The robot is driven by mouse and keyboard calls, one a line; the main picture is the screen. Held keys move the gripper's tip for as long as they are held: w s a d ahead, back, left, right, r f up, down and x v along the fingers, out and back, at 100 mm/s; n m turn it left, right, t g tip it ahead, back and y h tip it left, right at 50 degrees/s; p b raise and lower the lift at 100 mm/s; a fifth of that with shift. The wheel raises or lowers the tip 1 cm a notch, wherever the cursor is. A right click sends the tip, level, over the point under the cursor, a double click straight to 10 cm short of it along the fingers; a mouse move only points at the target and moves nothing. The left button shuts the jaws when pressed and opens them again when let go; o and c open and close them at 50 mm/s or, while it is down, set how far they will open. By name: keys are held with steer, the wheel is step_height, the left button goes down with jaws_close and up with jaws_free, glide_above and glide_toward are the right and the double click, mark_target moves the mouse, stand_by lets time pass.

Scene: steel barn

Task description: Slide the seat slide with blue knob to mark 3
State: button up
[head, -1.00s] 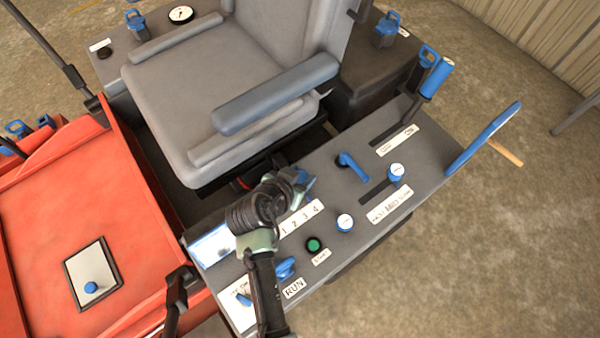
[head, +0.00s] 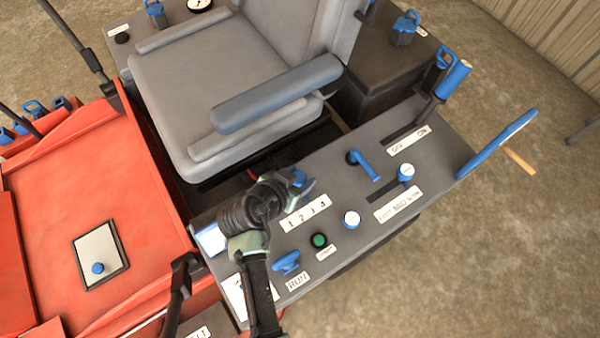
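The 1-2-3-4 scale plate (head: 305,213) lies on the grey side console, below my gripper in the head view. A blue piece (head: 307,189) shows at my gripper's tip, just above the plate near the 3 and 4 end; it looks like the seat slide's knob. The slide's slot is mostly hidden by my gripper and wrist. My gripper (head: 299,182) is down at this blue piece. Its fingers are too small and covered to show whether they are closed on it. The exact mark at which the knob stands cannot be read.
The grey seat and armrest (head: 277,95) stand close above the slide. A red hood (head: 70,195) lies left.

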steer(key=shift+o, duration=1.1)
steer(key=shift+r, duration=0.1)
steer(key=p+v, duration=0.1)
steer(key=v, duration=1.2)
steer(key=shift+p, duration=0.4)
